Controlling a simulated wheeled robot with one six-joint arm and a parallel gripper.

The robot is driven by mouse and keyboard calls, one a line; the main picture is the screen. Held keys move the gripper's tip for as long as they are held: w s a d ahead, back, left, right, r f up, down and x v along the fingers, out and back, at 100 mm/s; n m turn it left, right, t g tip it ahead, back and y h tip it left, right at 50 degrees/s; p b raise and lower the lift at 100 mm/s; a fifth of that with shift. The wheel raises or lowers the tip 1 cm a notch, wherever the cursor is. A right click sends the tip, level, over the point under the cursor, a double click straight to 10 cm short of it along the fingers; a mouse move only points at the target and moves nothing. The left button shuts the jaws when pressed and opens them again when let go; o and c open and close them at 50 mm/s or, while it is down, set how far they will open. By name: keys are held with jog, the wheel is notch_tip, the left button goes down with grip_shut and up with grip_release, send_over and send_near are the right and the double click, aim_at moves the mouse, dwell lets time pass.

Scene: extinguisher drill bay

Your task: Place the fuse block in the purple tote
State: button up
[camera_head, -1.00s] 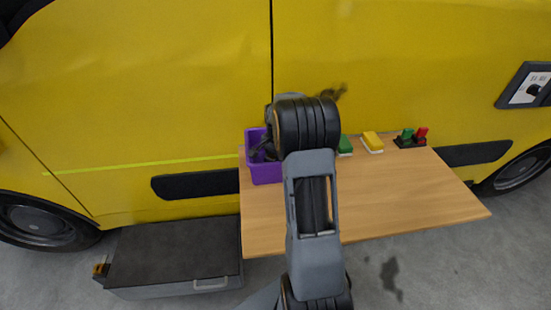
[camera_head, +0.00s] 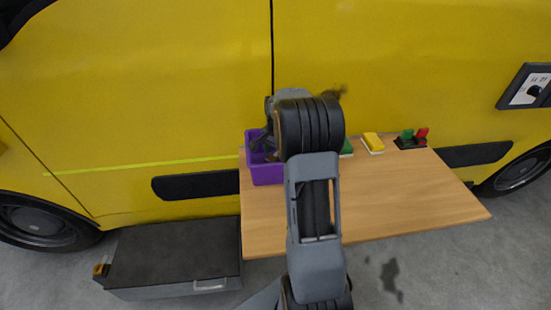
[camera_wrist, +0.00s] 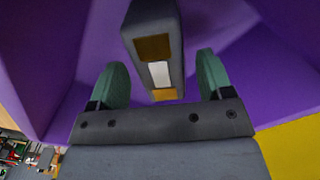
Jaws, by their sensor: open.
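The purple tote (camera_head: 268,176) stands at the left end of the wooden table. The wrist view looks into the tote, whose purple walls (camera_wrist: 225,40) fill most of the picture. A dark grey block with orange-brown and white patches, the fuse block (camera_wrist: 175,60), is inside the tote. My gripper (camera_wrist: 162,66) is open, with one green finger on each side of the block and a visible gap at both. In the head view my arm hides most of the gripper, and the block cannot be made out. Whether the block rests on the tote's floor is unclear.
On the table (camera_head: 400,200) are a green block (camera_head: 346,149) partly behind my arm, a yellow block (camera_head: 372,142) and a dark base with green and red parts (camera_head: 411,139). The yellow vehicle (camera_head: 150,90) stands close behind. A grey case (camera_head: 175,255) sits lower left.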

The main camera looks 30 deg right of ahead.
notch_tip(320, 180, up, 8)
jog(key=shift+r, duration=0.15)
jog(key=s+a+r+n+t, duration=0.1)
jog(key=s+a+r+n, duration=0.1)
jog(key=s+a+n, duration=0.5)
jog(key=s+a+r+n+t, duration=0.15)
jog(key=s+a, duration=0.25)
jog(key=a, duration=0.5)
jog(key=s+a+f+n, duration=0.3)
jog(key=s+a+n, duration=0.2)
jog(key=s, duration=0.3)
jog(key=shift+a+n+t, duration=0.2)
jog(key=shift+n+t, duration=0.25)
jog(key=shift+s, duration=0.1)
